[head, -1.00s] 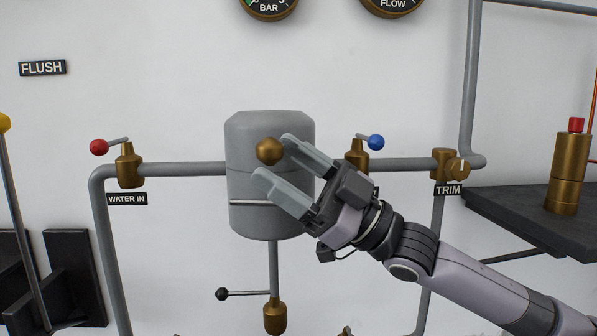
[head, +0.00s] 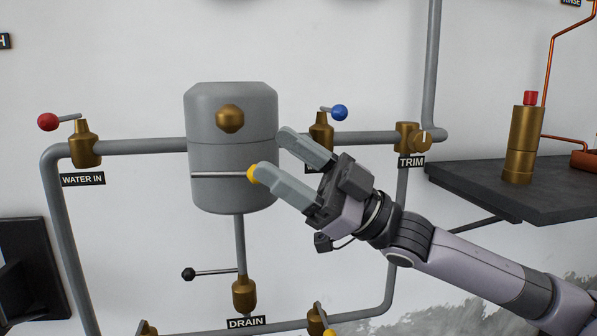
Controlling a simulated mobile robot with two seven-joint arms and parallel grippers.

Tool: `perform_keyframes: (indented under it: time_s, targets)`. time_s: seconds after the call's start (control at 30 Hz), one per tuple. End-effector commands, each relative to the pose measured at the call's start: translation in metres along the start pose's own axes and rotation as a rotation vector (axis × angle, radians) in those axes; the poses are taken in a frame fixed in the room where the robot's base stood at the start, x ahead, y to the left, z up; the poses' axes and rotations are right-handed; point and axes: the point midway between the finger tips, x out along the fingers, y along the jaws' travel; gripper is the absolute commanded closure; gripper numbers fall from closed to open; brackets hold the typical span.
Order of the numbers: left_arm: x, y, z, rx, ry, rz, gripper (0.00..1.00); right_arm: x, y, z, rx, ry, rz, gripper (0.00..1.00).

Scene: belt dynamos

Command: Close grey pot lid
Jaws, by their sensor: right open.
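The grey pot (head: 232,200) is mounted upright on the wall among the pipes. Its grey lid (head: 205,125) forms the upper part, with a brass knob (head: 230,119) on the front. The lid meets the body along a thin seam, with no gap that I can see. A thin metal bar (head: 215,175) crosses the body and ends in a yellow tip (head: 252,174). My right gripper (head: 273,154) is open at the pot's right side, its lower fingertip overlapping the yellow tip in the picture. I cannot tell whether they touch. My left gripper is out of view.
A red-handled valve (head: 85,143) is left of the pot; a blue-handled valve (head: 321,130) is close behind my upper finger. A black drain lever (head: 190,274) hangs below. A dark shelf (head: 480,190) with a brass cylinder (head: 522,150) stands right.

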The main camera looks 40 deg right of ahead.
Motion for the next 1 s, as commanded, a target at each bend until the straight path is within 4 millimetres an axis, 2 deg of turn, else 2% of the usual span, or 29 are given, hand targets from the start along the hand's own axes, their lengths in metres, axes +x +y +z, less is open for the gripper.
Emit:
perform_keyframes:
  time_s: [0.3, 1.0]
  targets:
    - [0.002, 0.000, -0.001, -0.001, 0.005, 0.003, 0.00, -0.014, 0.000, 0.001, 0.001, -0.003, -0.001, 0.39]
    - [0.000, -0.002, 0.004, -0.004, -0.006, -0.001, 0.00, -0.016, 0.000, 0.000, 0.000, -0.003, 0.000, 0.39]
